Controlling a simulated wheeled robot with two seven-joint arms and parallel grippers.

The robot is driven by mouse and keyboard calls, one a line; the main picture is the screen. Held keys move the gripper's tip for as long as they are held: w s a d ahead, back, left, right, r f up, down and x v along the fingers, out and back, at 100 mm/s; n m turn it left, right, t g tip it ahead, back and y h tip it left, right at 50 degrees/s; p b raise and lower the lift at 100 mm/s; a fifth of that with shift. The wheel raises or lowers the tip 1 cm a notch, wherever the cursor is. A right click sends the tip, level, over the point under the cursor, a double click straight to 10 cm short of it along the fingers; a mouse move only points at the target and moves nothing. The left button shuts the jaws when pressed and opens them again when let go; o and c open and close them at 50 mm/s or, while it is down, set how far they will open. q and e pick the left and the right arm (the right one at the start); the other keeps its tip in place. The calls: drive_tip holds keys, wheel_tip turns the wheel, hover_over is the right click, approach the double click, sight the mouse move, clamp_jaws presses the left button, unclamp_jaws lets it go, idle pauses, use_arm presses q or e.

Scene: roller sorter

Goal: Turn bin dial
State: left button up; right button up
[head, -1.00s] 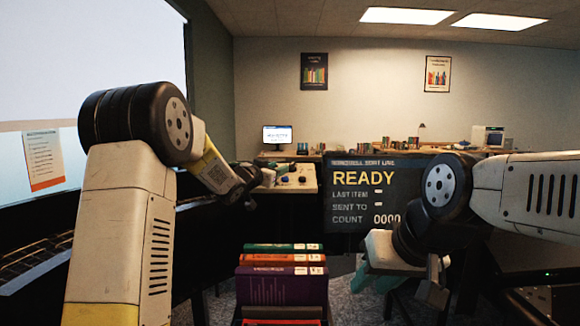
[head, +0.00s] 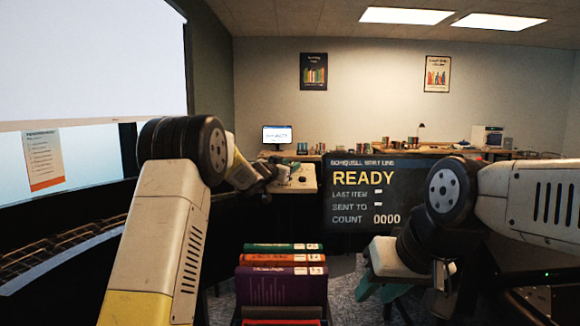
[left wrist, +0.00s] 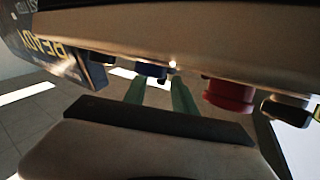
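The control panel (head: 306,187) stands beyond the books, with a small dark knob (head: 303,180) on its pale top. In the left wrist view the panel (left wrist: 200,55) is seen close up and at a steep tilt. A blue knob (left wrist: 152,70), a red button (left wrist: 230,92) and a black knob (left wrist: 288,108) stick out from it. I cannot tell which knob is the bin dial. My left gripper (head: 287,161) is at the panel; its green fingers (left wrist: 160,85) are apart, close to the blue knob, contact unclear. My right gripper (head: 378,290) hangs away from the panel, its teal fingers apparently spread.
A stack of books (head: 282,285) stands in front, below the panel. A dark display (head: 375,195) reading READY is right of the panel. A curved rail (head: 60,250) runs along the left. A desk with a monitor (head: 277,134) is at the back.

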use_arm(q)
clamp_jaws()
drive_tip(key=shift+h, duration=0.3)
drive_tip(key=shift+w+a+m+g+h, duration=0.15)
drive_tip(key=shift+m+g+h, duration=0.35)
drive_tip(key=shift+m, duration=0.3)
drive_tip(key=shift+m+g+h, duration=0.8)
drive_tip(key=shift+f, duration=0.15)
